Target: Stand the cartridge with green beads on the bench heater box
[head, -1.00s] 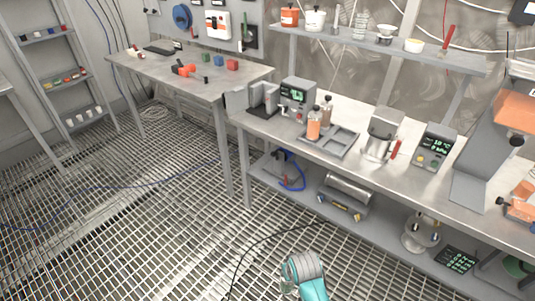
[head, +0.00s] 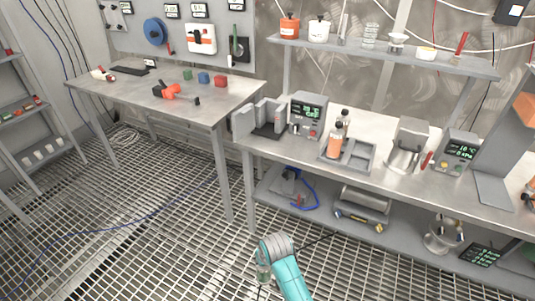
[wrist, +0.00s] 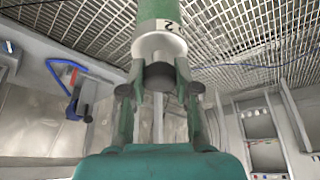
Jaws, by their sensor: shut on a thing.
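My gripper (wrist: 160,78) is shut on a cartridge (wrist: 160,30) in the wrist view. The cartridge has a green body, a pale end between the fingers and a label with a "2". Its far end is cut off by the frame. In the head view my arm is low, over the grating in front of the bench, and the cartridge cannot be made out clearly. On the bench (head: 385,184) stand a grey unit with a green display (head: 307,114) and a second display unit (head: 458,152). I cannot tell for sure which is the heater box.
A tray (head: 360,157) on the bench holds an orange-filled cartridge (head: 334,146) and another behind it. A metal pot (head: 408,145) stands to its right. A shelf (head: 385,57) runs above. A side table (head: 180,103) is at left. Open grating floor (head: 150,240) lies in front.

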